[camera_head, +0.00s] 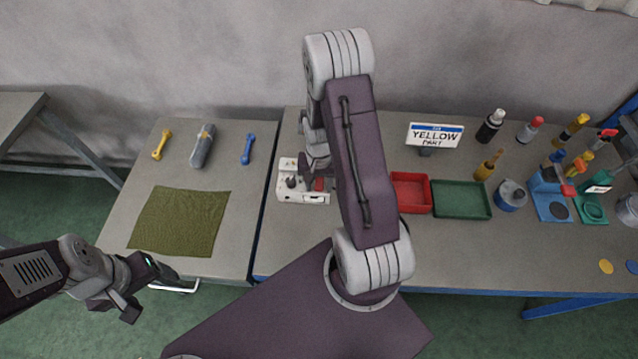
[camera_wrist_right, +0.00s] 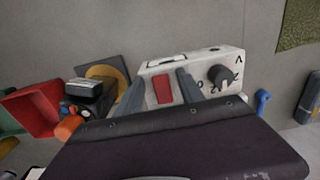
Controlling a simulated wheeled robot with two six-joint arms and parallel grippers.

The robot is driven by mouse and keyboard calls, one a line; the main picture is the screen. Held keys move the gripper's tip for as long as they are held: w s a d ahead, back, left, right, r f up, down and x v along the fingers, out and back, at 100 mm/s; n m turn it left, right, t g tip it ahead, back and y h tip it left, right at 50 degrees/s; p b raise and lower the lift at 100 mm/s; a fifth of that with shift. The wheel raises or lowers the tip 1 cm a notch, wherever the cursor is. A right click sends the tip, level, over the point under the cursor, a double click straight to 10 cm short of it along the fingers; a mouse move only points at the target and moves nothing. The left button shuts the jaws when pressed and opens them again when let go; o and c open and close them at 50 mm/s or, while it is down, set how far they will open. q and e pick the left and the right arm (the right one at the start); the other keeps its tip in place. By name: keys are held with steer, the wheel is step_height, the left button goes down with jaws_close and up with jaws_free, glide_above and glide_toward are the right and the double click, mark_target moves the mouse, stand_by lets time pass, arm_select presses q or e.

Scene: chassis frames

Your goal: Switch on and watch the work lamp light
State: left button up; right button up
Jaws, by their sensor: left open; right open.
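A white control box (camera_head: 289,194) sits on the middle table in the head view, partly behind my right arm. In the right wrist view the box (camera_wrist_right: 198,64) shows a red rocker switch (camera_wrist_right: 163,90) and a black dial knob (camera_wrist_right: 221,76). My right gripper (camera_wrist_right: 160,77) is open, its two fingers on either side of the red switch in the picture; I cannot tell whether they touch the box. In the head view it is mostly hidden by my arm. My left gripper (camera_head: 152,294) is open and empty, off the left table's front edge. I cannot clearly identify the work lamp or its light.
Right of my right arm are a red tray (camera_head: 411,191), a green tray (camera_head: 462,200), a "YELLOW PAINT" sign (camera_head: 435,135) and several bottles and tools. The left table holds a green cloth (camera_head: 180,221), a yellow wrench (camera_head: 162,145) and a blue wrench (camera_head: 247,149).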

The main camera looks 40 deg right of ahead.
jaws_close()
steer(key=shift+w+d+r+g+p, duration=0.1)
steer(key=shift+r+g+p, duration=0.25)
steer(key=shift+p, duration=0.55)
steer(key=shift+w+g+y+p, duration=0.1)
steer(key=shift+g+y+p, duration=0.2)
steer(key=shift+y, duration=0.2)
steer(key=shift+w+d+f+g+y, duration=0.25)
steer(key=shift+g+y, duration=0.25)
steer(key=shift+g, duration=0.05)
steer(key=shift+r+g, duration=0.15)
steer(key=shift+g, duration=0.15)
jaws_free()
